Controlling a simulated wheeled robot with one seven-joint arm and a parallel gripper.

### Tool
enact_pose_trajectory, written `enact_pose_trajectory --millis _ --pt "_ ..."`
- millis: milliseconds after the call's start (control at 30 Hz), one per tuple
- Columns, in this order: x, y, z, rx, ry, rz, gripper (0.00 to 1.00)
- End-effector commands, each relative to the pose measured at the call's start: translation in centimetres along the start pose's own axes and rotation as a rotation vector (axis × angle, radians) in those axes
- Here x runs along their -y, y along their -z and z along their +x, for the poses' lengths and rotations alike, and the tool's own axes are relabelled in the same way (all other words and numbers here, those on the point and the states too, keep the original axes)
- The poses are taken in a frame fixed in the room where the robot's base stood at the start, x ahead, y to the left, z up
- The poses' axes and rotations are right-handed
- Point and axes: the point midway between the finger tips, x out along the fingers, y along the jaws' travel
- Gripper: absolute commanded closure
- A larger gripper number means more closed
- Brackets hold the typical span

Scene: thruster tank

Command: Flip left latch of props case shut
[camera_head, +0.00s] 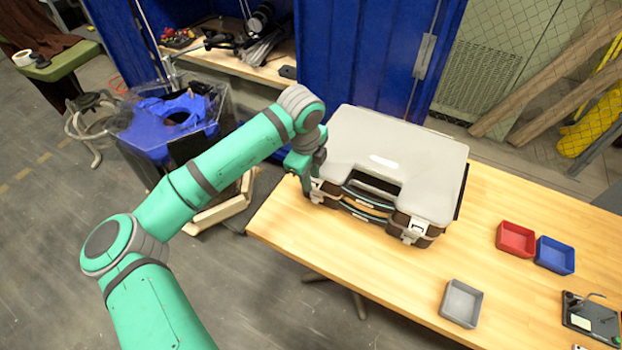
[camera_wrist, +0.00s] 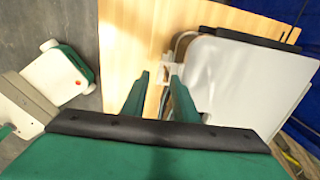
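The props case (camera_head: 400,150) lies on the wooden table with its grey lid down and its handle side facing the front. Its left latch (camera_head: 317,193) is at the left end of that side, partly hidden by my gripper. The right latch (camera_head: 416,231) is a light tab at the front right. My gripper (camera_head: 305,180) is at the case's left front corner, beside the left latch. In the wrist view my gripper (camera_wrist: 160,80) has its two green fingers apart, with a pale latch piece (camera_wrist: 172,72) just beyond their tips. I cannot tell whether they touch it.
A red tray (camera_head: 515,239), a blue tray (camera_head: 554,255) and a grey tray (camera_head: 461,303) sit on the table to the right. A dark device (camera_head: 592,318) lies at the right edge. The table in front of the case is clear. A blue cabinet (camera_head: 365,60) stands behind.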

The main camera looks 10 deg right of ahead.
Motion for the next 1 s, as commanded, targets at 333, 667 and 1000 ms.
enact_pose_trajectory --millis 333,667,1000 --pt "0.0 0.0 1.5 0.000 0.000 0.000 0.73" --pt "0.0 0.0 1.5 0.000 0.000 0.000 1.00" --pt "-0.2 -0.1 1.6 -0.001 0.038 -0.002 1.00"
